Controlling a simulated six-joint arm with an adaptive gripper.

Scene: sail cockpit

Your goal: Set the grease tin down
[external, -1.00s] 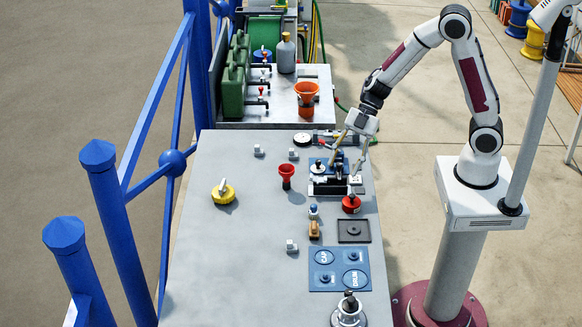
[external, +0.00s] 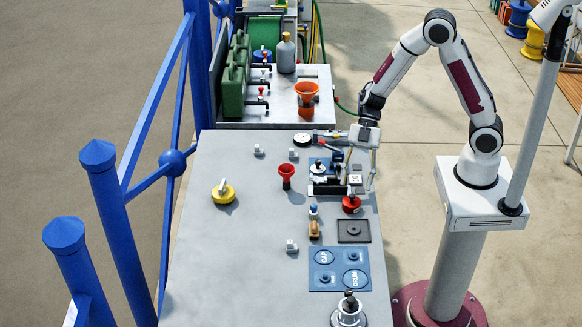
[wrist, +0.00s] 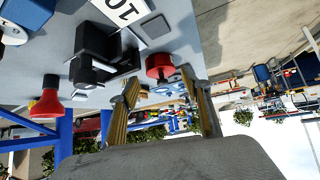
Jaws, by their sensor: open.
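A round red tin with a dark top, which appears to be the grease tin (external: 351,204), stands on the grey bench near its right edge. It also shows in the wrist view as a red tin (wrist: 160,66), just beyond the fingertips. My gripper (external: 359,184) is open, with its fingers pointing down over the right side of the bench, close to the tin's far side. In the wrist view, the yellowish fingers (wrist: 160,84) are apart with nothing held between them. Whether a finger touches the tin cannot be told.
A black fixture (external: 322,185) stands left of my gripper. A dark square tray (external: 353,231) and blue labelled mat (external: 324,270) lie in front. The bench's left-front area is clear.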

